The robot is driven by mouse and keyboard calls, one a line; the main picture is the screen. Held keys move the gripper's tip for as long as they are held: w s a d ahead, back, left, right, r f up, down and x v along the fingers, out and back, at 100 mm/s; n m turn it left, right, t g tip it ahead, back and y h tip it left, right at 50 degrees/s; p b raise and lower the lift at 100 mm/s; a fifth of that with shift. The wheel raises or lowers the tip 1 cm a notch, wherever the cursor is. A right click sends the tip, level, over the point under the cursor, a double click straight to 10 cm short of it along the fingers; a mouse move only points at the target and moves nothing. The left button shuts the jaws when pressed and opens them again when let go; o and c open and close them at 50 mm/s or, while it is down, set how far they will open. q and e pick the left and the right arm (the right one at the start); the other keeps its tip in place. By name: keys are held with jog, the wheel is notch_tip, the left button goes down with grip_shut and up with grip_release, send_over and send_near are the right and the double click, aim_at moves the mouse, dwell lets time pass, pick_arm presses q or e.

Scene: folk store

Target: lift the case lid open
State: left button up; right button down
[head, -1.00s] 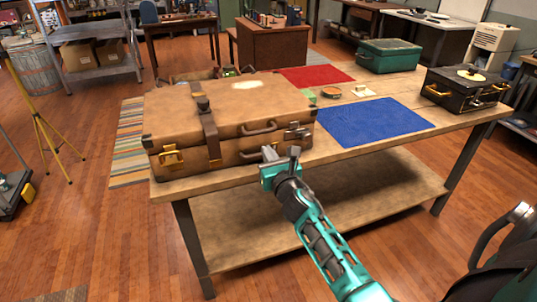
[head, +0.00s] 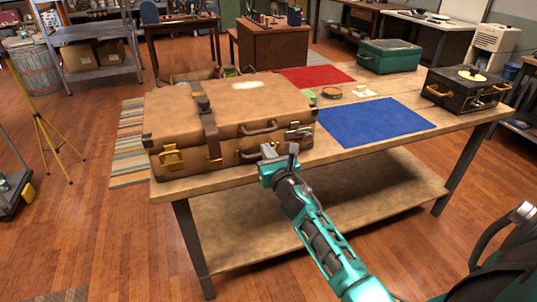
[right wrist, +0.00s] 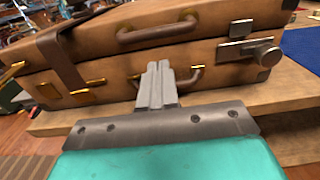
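The case (head: 215,112) is a brown leather suitcase lying flat on the wooden workbench. Its lid (head: 180,103) is down. A dark strap (head: 208,125) crosses it. A brass latch (head: 171,157) is at the left front and a silver latch (head: 298,132) at the right front. The front has an upper handle (right wrist: 158,33) and a lower handle (right wrist: 195,77). My right gripper (head: 280,150) is at the case's front. In the right wrist view its fingers (right wrist: 160,80) are together and overlap the lower handle; contact is unclear. My left gripper is out of view.
Small items (head: 331,94) lie right of the case. The bench top right of my gripper is clear.

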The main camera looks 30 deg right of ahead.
aim_at(257, 119)
jog(key=shift+b+x, duration=1.05)
jog(key=shift+x, duration=1.75)
jog(key=shift+s, duration=0.4)
jog(key=shift+r+p, duration=1.35)
jog(key=shift+p, duration=0.05)
jog(key=shift+r, duration=0.1)
jog(key=shift+w+r+p, duration=0.1)
jog(key=shift+r+p, duration=1.15)
jog(key=shift+r, duration=0.05)
